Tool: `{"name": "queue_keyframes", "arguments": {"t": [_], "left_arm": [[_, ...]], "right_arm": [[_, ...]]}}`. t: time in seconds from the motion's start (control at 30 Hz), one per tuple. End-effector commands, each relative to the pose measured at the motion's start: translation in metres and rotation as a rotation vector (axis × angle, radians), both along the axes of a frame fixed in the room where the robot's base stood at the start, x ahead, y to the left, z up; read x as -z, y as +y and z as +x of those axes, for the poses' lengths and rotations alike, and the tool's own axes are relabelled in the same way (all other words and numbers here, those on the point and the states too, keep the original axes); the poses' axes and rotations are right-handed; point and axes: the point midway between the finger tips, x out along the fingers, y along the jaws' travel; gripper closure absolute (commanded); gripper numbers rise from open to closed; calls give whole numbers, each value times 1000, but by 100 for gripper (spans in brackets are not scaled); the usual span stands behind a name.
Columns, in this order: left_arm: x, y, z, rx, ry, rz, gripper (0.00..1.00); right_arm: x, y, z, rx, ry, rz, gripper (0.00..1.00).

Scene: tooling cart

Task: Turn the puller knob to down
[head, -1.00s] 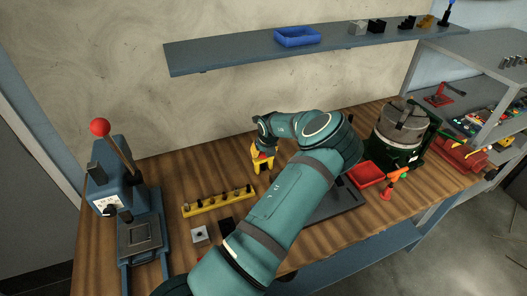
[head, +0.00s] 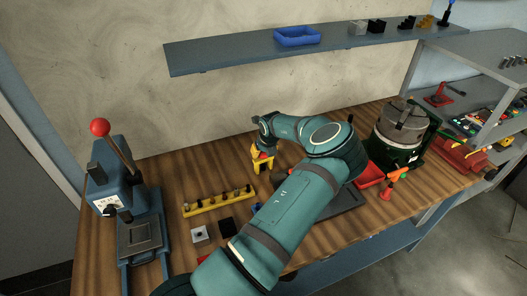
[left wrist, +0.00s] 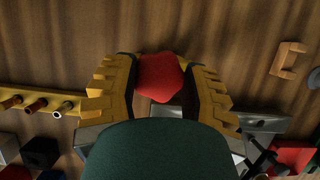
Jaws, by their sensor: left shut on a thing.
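The red puller knob (left wrist: 160,78) sits between the two yellow, stepped fingers of my left gripper (left wrist: 160,85) in the left wrist view. The fingers are shut on it from both sides. In the head view my left gripper (head: 262,160) points down at the middle of the bench, with a little red showing between its fingers. The puller's body below the knob is mostly hidden by the gripper. My right gripper is in neither view.
A yellow peg strip (head: 218,202) lies left of my gripper. A press with a red-balled lever (head: 100,128) stands at the far left. A red tray (head: 370,176) and a dark green round machine (head: 400,135) stand to the right. A shelf (head: 230,53) hangs above.

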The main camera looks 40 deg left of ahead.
Motion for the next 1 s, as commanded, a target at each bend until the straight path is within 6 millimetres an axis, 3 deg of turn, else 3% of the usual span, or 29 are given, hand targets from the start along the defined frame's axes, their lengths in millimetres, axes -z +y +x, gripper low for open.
{"name": "queue_keyframes", "arguments": {"t": [0.03,0.07,0.1,0.13,0.57,1.0], "left_arm": [[3,-1,-1,1,4,-5,89],[3,-1,-1,1,4,-5,40],[3,-1,-1,1,4,-5,26],[2,-1,-1,1,3,-4,20],[-7,-4,-1,1,0,-1,20],[-82,-32,-16,2,0,-1,20]], "right_arm": [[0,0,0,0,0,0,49],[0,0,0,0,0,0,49],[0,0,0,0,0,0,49],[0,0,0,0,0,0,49],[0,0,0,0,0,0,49],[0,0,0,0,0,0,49]]}}
